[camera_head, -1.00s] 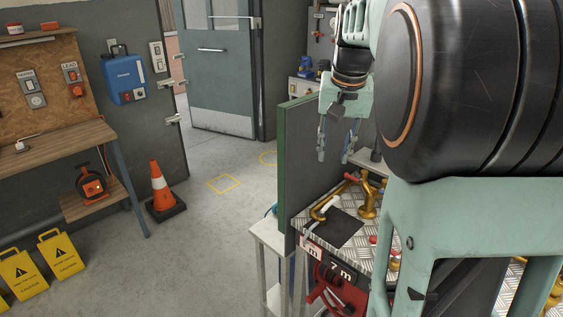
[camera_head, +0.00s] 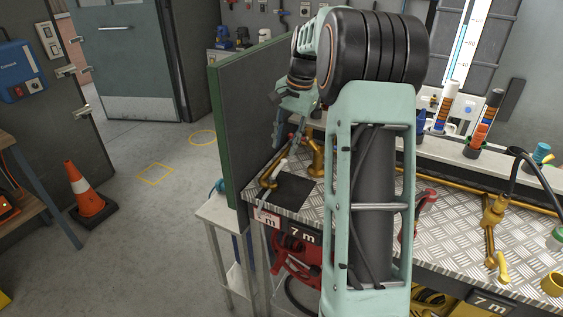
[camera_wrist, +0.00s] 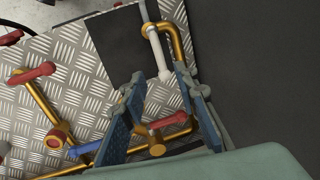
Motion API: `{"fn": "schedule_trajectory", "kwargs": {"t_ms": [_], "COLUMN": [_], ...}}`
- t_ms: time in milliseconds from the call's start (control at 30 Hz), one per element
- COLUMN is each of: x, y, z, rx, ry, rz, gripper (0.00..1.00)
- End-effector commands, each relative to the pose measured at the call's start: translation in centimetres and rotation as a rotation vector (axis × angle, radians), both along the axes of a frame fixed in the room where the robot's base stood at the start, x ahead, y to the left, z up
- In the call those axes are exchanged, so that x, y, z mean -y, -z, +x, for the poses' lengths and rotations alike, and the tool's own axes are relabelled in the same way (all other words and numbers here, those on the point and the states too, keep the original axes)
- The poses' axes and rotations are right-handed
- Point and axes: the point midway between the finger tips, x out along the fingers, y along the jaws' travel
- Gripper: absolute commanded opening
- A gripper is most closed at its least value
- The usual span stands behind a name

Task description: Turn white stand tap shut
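The white stand tap is a brass pipe with a white lever (camera_head: 281,166), at the left end of the metal-topped bench beside the green panel. In the wrist view its white lever (camera_wrist: 160,52) points down the picture from the brass bend (camera_wrist: 176,40). My gripper (camera_head: 288,135) is above and just behind the tap in the head view. In the wrist view my gripper (camera_wrist: 163,98) has its two fingers spread, with nothing between the tips. The lever's lower end lies just beyond the fingertips; I cannot tell the gap in depth.
A brass fitting with a red lever (camera_wrist: 168,121) shows between and below the fingers. A blue lever (camera_wrist: 86,150) and another red lever (camera_wrist: 32,73) stand nearby. The green panel (camera_head: 232,130) borders the bench on the left. The floor beyond is open, with an orange cone (camera_head: 88,190).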

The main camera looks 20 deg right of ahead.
Motion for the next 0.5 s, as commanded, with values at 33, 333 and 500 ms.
{"fn": "schedule_trajectory", "kwargs": {"t_ms": [33, 333, 500], "x": [-0.2, -0.7, -0.9], "y": [1.2, 5.9, 6.9], "z": [0.1, 0.9, 1.0], "rx": [-0.004, -0.001, 0.0], "ry": [-0.001, -0.001, -0.002], "rz": [0.002, -0.001, -0.002], "gripper": [0.28, 0.28, 0.28]}}
